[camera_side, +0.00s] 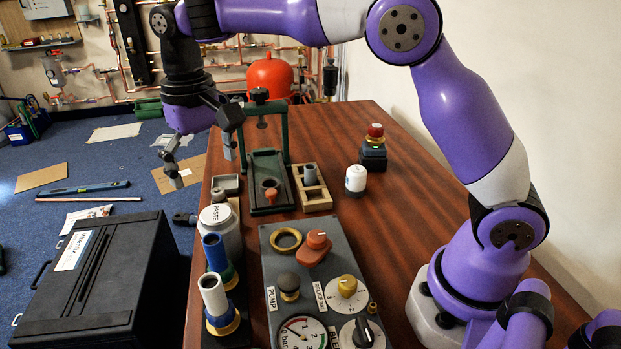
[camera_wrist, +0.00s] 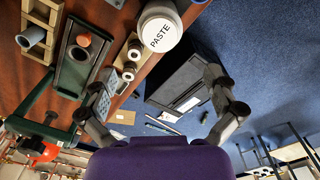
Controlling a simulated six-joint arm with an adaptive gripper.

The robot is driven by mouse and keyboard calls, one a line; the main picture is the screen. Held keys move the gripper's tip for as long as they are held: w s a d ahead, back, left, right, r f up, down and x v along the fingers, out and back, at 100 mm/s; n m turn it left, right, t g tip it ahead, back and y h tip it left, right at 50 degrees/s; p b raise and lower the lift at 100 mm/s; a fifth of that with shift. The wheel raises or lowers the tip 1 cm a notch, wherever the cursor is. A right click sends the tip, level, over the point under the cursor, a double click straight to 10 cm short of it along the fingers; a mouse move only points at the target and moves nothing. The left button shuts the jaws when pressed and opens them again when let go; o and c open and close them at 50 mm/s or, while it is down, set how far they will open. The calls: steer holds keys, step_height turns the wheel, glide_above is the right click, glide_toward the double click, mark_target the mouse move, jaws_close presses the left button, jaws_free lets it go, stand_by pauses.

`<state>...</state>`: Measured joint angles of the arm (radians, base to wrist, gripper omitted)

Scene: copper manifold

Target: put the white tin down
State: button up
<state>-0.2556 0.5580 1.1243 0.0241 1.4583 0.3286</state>
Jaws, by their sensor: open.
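A white tin with a lid marked PASTE (camera_side: 219,228) stands upright at the left edge of the table. It also shows from above in the wrist view (camera_wrist: 160,31). A smaller white canister (camera_side: 356,179) stands upright on bare wood at the right; I cannot tell which of the two the task means. My gripper (camera_side: 202,165) is open and empty, raised by the table's left edge beyond the PASTE tin. In the wrist view the fingers of my gripper (camera_wrist: 160,82) are wide apart with nothing between them, and the PASTE tin is clear of them.
A green press frame (camera_side: 286,148), a wooden block (camera_side: 318,199) and a grey tray (camera_side: 226,184) stand near my gripper. A control panel (camera_side: 262,240) fills the front. A black case (camera_side: 130,262) stands on the floor. Bare wood (camera_side: 400,225) lies right of the panel.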

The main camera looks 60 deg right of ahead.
steer(key=s+d+r+t, duration=0.3)
steer(key=s+d+r, duration=0.25)
steer(key=s, duration=0.25)
steer(key=s+d+f+n+t, duration=0.1)
steer(key=s+d+f, duration=0.3)
steer(key=s, duration=0.6)
steer(key=shift+d+f+t, duration=0.15)
steer(key=shift+f+t, duration=0.15)
steer(key=shift+t, duration=0.5)
